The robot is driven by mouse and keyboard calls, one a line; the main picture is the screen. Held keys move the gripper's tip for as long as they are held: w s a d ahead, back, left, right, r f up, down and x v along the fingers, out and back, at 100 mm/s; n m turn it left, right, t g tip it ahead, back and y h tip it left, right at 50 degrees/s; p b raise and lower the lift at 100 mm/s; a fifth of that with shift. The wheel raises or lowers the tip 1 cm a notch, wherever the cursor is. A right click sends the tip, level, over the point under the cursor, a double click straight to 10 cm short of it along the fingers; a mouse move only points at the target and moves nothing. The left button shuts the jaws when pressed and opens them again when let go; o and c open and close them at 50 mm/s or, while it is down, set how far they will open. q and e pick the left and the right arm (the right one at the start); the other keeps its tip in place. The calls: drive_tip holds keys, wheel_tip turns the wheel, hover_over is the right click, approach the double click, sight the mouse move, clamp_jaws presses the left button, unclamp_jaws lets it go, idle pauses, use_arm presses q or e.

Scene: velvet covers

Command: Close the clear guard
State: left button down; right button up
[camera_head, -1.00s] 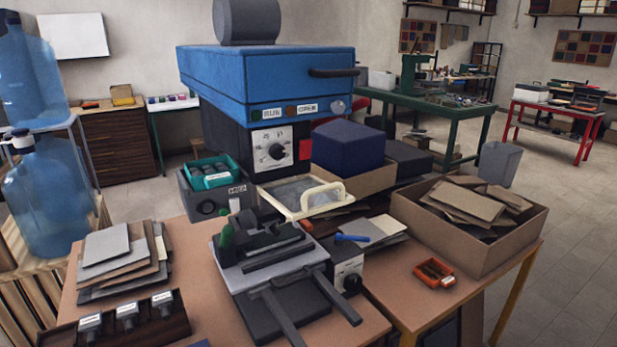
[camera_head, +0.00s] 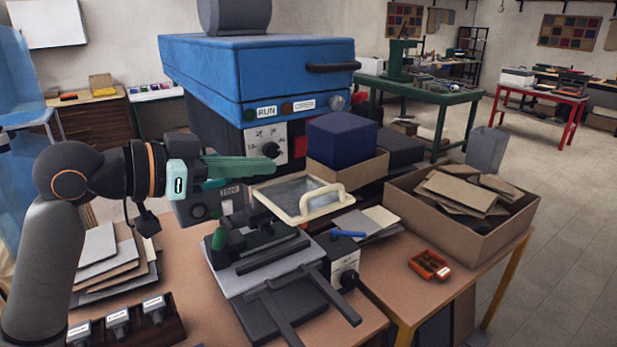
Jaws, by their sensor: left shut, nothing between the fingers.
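The clear guard (camera_head: 292,191) is a see-through panel in a cream frame, with a cream loop handle (camera_head: 321,199) on its front edge. It juts forward below the blue press head (camera_head: 255,80), tilted close to flat, above and behind the dark fixture plate (camera_head: 265,255). My left gripper (camera_head: 274,160), with green fingers, comes in from the left. It is shut and empty, just in front of the dial panel (camera_head: 268,139) and above the guard's rear left part. It appears apart from the guard. My right gripper is not in view.
A dark blue block (camera_head: 342,138) sits in a cardboard box right of the guard. A large box of cardboard scraps (camera_head: 460,240), an orange tray (camera_head: 429,265) and a blue-handled tool (camera_head: 348,234) lie to the right. Stacked sheets (camera_head: 97,250) lie at left.

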use_arm(q)
drive_tip(key=p, duration=0.2)
hover_over(312, 194)
drive_tip(key=shift+d+f, duration=0.25)
drive_tip(key=shift+f, duration=0.35)
drive_tip(key=f, duration=0.2)
drive_tip(key=shift+a+f+p, duration=0.2)
drive_tip(key=shift+f+p, duration=0.1)
drive_tip(key=shift+f, duration=0.8)
drive_tip(key=shift+f, duration=0.1)
